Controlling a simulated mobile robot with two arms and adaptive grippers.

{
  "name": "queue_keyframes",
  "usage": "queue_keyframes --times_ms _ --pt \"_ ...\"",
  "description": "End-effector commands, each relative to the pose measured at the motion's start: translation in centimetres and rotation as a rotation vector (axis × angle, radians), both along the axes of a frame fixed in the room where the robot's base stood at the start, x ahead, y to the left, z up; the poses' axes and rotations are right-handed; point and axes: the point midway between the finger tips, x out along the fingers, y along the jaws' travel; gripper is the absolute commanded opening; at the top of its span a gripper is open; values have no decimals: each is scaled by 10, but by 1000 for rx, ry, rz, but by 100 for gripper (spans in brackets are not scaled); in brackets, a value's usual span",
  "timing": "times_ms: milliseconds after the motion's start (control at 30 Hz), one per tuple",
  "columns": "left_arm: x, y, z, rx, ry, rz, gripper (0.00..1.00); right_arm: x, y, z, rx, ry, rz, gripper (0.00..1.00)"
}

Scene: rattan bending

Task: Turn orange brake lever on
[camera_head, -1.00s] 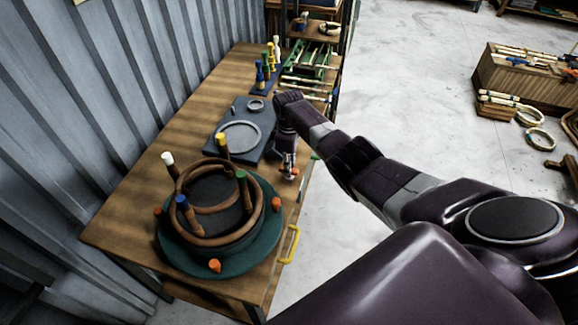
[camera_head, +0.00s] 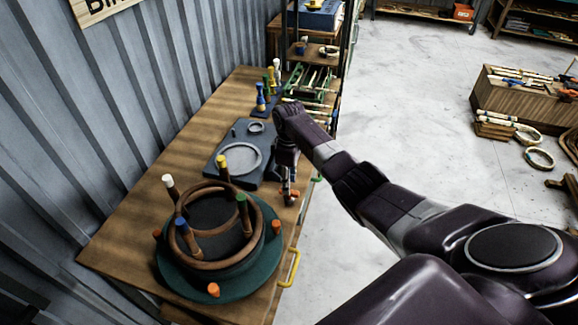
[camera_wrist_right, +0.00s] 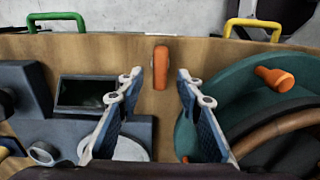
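The orange brake lever (camera_wrist_right: 161,67) shows in the right wrist view as a short upright orange bar near the table's edge. My right gripper (camera_wrist_right: 158,88) is open, with its two blue-padded fingers spread to either side of the lever's line. The lever appears just beyond the fingertips, in the gap between them, and neither finger visibly touches it. In the head view my right gripper (camera_head: 289,190) points down over the table's right edge, between the grey plate and the round jig; the lever is mostly hidden there. My left gripper is out of view.
The round green jig (camera_head: 263,276) with brown rings and orange pegs stands nearest on the table (camera_head: 120,222). A grey plate (camera_head: 215,170) with a ring lies behind it. A yellow handle (camera_head: 290,267) and a green handle (camera_wrist_right: 57,18) stick out at the table's edge.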

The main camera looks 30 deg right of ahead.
Motion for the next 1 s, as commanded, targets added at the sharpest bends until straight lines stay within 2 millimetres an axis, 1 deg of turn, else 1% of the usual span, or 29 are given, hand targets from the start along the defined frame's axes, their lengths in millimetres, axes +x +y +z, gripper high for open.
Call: queue_keyframes --times_ms 33,200,300,400,500,600,1000 --pt "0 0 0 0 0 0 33 1 -1 11 -1 -5 1 33" --pt "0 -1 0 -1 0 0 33 2 -1 48 -1 -7 0 33" --pt "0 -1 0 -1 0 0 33 1 -1 65 -1 -5 0 33" --pt "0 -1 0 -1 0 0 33 1 -1 77 -1 -3 -1 33" --pt "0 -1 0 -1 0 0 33 1 -1 84 -1 -3 -1 33" --pt "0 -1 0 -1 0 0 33 1 -1 86 0 -3 -1 33" --pt "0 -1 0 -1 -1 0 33 1 0 86 0 -3 -1 33"
